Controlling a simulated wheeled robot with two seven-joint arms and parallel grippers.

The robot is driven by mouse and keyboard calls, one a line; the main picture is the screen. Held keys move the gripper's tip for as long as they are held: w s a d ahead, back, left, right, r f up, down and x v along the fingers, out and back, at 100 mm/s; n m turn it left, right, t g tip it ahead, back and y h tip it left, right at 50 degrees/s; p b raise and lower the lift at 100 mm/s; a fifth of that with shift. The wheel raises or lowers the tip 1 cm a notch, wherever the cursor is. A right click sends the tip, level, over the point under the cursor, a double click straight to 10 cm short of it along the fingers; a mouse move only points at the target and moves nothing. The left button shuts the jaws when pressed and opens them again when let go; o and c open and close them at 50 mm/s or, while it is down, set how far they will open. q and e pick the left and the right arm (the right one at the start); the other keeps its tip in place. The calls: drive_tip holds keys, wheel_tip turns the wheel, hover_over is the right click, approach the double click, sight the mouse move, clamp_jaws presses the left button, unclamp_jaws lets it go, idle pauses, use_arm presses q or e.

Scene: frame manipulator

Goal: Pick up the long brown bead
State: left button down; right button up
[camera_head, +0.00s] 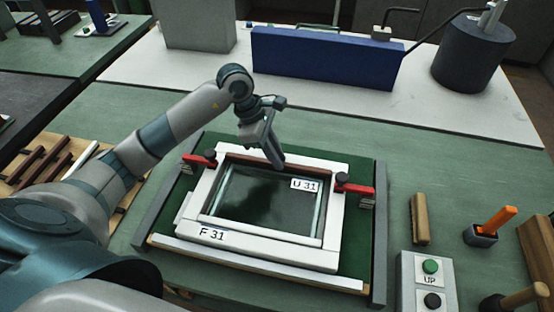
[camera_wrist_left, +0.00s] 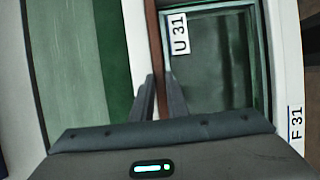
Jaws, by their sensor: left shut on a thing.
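The long brown bead (camera_wrist_left: 154,40) runs as a thin dark strip between the fingers of my left gripper (camera_wrist_left: 160,98) in the wrist view. In the head view the bead (camera_head: 238,158) lies along the far inner edge of the white frame (camera_head: 270,250), marked F 31. My left gripper (camera_head: 276,163) points down at that edge, shut on the bead. Any gap under the bead cannot be told. A glass pane (camera_head: 262,205) labelled U 31 sits inside the frame. My right gripper is not in view.
Red clamps (camera_head: 200,160) (camera_head: 355,188) stand at both sides of the frame. More brown strips (camera_head: 42,165) lie on a wooden board at left. A button box (camera_head: 428,285), a wooden block (camera_head: 419,218) and an orange-handled tool (camera_head: 497,221) are at right. A blue box (camera_head: 325,62) stands behind.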

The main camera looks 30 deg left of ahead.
use_arm(q)
drive_tip(key=shift+s+f, duration=0.25)
drive_tip(key=shift+f, duration=0.05)
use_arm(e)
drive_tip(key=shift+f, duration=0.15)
